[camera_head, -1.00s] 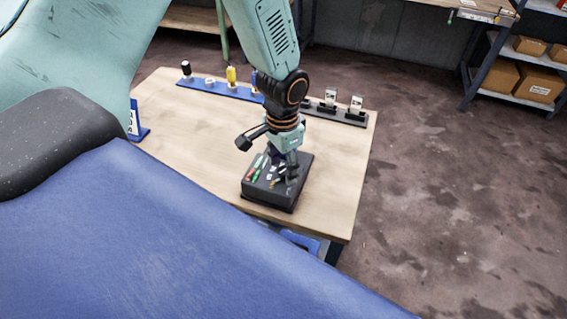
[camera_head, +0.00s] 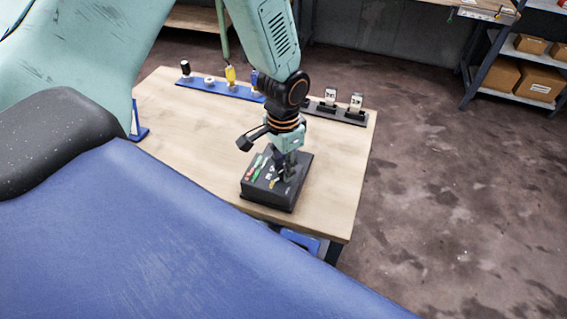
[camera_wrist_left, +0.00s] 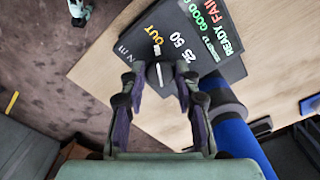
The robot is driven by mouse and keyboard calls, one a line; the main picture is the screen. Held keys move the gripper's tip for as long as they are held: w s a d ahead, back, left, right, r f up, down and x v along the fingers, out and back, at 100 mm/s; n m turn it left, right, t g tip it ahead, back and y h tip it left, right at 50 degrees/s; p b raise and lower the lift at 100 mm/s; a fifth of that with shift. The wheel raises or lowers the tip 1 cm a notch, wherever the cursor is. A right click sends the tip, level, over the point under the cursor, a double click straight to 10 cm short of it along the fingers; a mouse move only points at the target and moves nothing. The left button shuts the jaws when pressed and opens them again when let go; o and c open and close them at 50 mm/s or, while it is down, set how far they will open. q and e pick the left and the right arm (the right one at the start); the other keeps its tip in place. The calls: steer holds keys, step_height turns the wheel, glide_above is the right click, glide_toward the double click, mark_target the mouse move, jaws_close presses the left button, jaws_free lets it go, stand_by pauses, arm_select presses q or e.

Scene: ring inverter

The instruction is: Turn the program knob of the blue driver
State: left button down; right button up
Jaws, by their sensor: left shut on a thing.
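A dark box (camera_head: 265,205) with coloured labels stands at the table's front; its lettered top (camera_wrist_left: 228,68) shows in the left wrist view. A dark knob with a white pointer line (camera_wrist_left: 159,73) sits on it, between my fingers. My left gripper (camera_head: 280,175) is down over the box, and its two fingers (camera_wrist_left: 158,92) are shut on the knob, one on each side. A blue cylinder with a dark collar (camera_wrist_left: 236,132) is beside the right finger; I cannot tell if it is the blue driver. A blue handle (camera_head: 254,76) on the rack is partly hidden by my arm.
A blue rack (camera_head: 213,88) along the table's far edge holds a black and a yellow handle. A dark rack (camera_head: 345,116) with small white-faced items stands at its right. A blue stand (camera_head: 138,130) is at the left. The table (camera_head: 195,135) is otherwise bare around the box.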

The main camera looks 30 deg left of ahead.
arm_select(q)
steer(key=shift+r, duration=0.1)
steer(key=shift+w+m+p, duration=0.1)
steer(key=shift+m+p, duration=0.85)
steer(key=shift+m, duration=0.55)
steer(key=shift+w+m+p, duration=0.1)
steer(key=shift+m+p, duration=0.6)
steer(key=shift+m, duration=1.6)
steer(key=c, duration=1.3)
jaws_free()
steer(key=o, duration=0.3)
